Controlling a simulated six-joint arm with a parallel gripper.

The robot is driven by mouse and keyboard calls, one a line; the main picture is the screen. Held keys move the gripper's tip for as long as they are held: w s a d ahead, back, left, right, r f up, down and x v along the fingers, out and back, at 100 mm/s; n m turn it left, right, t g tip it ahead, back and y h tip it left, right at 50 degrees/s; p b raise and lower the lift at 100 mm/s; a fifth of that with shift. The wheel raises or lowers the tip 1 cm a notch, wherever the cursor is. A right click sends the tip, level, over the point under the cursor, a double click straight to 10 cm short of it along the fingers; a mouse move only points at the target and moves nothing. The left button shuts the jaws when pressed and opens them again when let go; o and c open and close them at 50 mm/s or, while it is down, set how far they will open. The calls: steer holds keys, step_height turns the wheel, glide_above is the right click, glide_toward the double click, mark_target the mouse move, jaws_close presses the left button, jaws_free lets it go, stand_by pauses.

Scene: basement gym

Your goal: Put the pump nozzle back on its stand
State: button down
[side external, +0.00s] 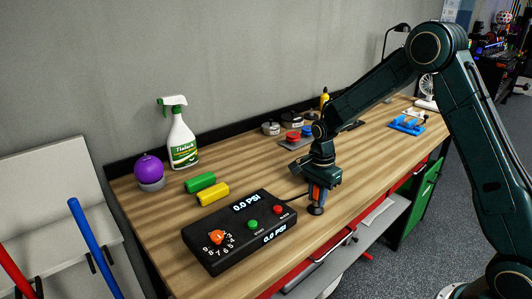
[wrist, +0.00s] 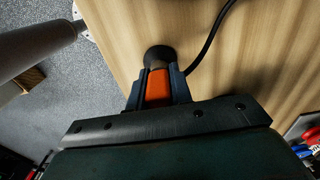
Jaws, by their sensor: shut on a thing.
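My gripper (side external: 317,186) points down over the front part of the wooden bench and is shut on the orange and dark pump nozzle (side external: 316,194). In the wrist view, the nozzle's orange body (wrist: 158,86) sits between my two fingers (wrist: 157,92). A dark round piece (side external: 316,210) shows just below the nozzle, at or close to the bench top. I cannot tell whether it is the nozzle's own end or the stand under it. A black hose (wrist: 209,40) runs across the bench beside the nozzle. The black pump box (side external: 240,231) reads 0.0 PSI, left of my gripper.
Red and blue knobbed items (side external: 293,137) lie behind my gripper. The bench's front edge is close to the nozzle.

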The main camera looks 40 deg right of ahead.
steer(key=shift+f, duration=0.2)
steer(key=c, duration=1.2)
jaws_free()
steer(key=shift+o, duration=0.2)
step_height(320, 180, up, 14)
steer(key=shift+f, duration=0.2)
steer(key=shift+r, duration=0.1)
steer(key=shift+r, duration=0.1)
